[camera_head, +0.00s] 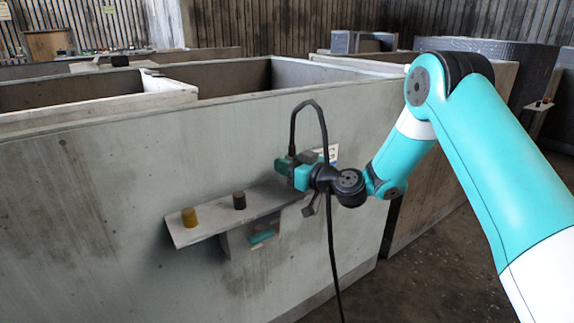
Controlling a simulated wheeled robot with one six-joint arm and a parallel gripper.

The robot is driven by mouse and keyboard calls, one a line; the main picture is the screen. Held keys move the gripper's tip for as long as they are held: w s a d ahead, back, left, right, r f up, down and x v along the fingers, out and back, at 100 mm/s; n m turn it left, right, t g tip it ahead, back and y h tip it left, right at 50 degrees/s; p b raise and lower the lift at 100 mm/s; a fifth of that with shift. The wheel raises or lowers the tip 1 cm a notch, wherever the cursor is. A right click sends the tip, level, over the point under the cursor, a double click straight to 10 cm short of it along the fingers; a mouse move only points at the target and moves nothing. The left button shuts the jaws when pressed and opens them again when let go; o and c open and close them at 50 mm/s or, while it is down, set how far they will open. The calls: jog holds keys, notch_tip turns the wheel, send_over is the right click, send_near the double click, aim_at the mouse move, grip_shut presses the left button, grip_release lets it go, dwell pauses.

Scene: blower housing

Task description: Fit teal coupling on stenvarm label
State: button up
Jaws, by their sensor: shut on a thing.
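My gripper (288,168) is at the wall above the right part of a small shelf. It is shut on a small dark teal piece, the teal coupling (282,166), which shows only in part at the fingertips. A white label (333,153) on the wall shows just behind and right of my gripper, partly covered by it. Its text cannot be read, so I cannot tell whether it is the stenvarm label. Whether the coupling touches anything beyond my fingers is too small to tell.
The wall shelf (213,227) bears an amber cylinder (190,217) and a dark cylinder (239,200). A small teal strip (262,237) shows below the shelf. A black cable (331,255) hangs from my wrist. Open-topped grey bays lie beyond the wall (90,210). Floor is clear at lower right.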

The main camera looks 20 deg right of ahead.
jog(key=shift+f+b, duration=0.65)
jog(key=shift+b, duration=0.15)
jog(key=o, duration=1.1)
jog(key=shift+s, duration=0.1)
jog(key=b+v, duration=1)
jog(key=v, duration=0.7)
jog(key=shift+b, duration=0.35)
jog(key=shift+s, duration=0.1)
